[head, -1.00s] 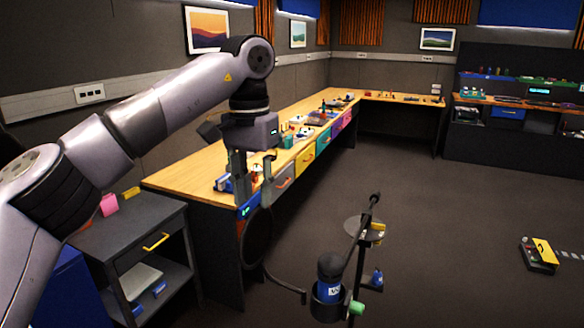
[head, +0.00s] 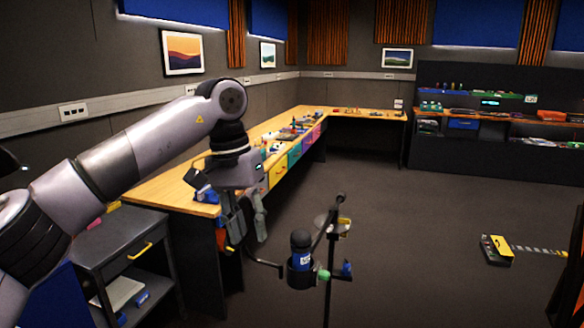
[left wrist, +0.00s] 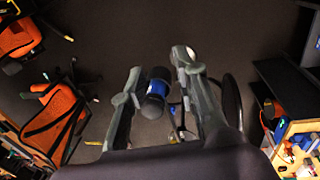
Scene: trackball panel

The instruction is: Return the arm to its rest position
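My left arm comes in from the left in the head view. Its gripper (head: 248,238) hangs in the air, tilted down, in front of the wooden workbench's near end. In the left wrist view the two fingers of the gripper (left wrist: 158,62) are apart with nothing held between them. A dark bottle-like object with a blue label (left wrist: 156,90) shows between the fingers, lower down and clear of them. My right gripper is in neither view.
A pole stand (head: 330,260) holding the dark labelled object stands right of the gripper. The workbench (head: 160,190) runs along the left wall, with a dark cart (head: 120,240) before it. A yellow-topped item (head: 497,250) lies on the floor at right. Orange chairs (left wrist: 50,125) show below.

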